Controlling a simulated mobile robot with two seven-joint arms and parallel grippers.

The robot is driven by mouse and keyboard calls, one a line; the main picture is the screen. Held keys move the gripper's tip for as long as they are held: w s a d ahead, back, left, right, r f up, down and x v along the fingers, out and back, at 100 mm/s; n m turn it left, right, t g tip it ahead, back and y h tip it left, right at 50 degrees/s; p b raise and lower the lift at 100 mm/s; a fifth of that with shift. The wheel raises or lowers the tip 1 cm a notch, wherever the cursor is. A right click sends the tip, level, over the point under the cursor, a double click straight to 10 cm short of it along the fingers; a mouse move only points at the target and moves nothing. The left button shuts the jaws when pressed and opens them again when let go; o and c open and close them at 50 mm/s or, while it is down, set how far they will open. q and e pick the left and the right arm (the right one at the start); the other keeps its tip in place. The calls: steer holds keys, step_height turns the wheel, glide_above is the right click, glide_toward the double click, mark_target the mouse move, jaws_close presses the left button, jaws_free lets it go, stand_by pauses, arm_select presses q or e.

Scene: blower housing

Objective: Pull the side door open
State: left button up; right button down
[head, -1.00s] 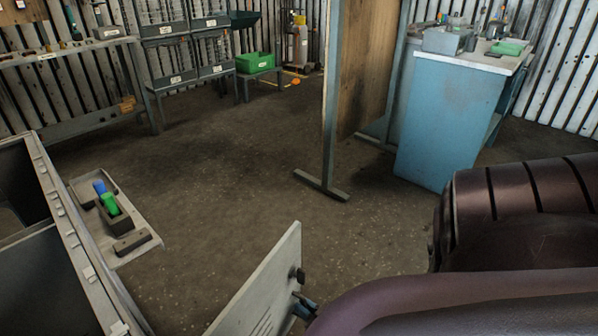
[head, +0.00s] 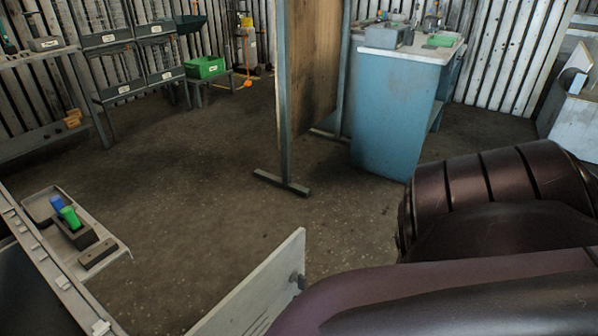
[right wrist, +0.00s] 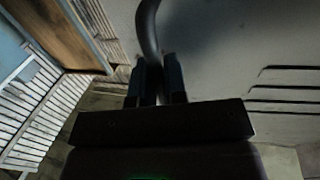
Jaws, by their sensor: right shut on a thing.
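The side door (head: 262,290) is a pale grey panel standing out from the blower housing (head: 38,262), at the bottom of the head view. It is open, with a gap of floor showing between its outer edge and the housing. In the right wrist view the door's inner or outer face (right wrist: 235,50) fills the right side, with dark slots. A dark curved handle (right wrist: 148,25) runs down between the fingers of my right gripper (right wrist: 160,75), which is shut on it. In the head view my right arm hides most of that gripper. My left gripper is not in view.
A side tray (head: 112,243) on the housing holds a block with blue and green handles. A board on a footed stand (head: 285,130) and a blue cabinet (head: 395,110) stand further back. The middle floor is clear.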

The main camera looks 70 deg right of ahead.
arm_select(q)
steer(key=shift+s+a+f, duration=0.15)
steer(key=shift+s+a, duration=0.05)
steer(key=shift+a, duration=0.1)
arm_select(e)
steer(key=shift+v, duration=1.7)
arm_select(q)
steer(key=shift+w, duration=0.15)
arm_select(e)
steer(key=c, duration=1.4)
jaws_free()
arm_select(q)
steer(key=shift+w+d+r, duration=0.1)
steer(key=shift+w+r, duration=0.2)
arm_select(e)
steer(key=shift+o, duration=1.1)
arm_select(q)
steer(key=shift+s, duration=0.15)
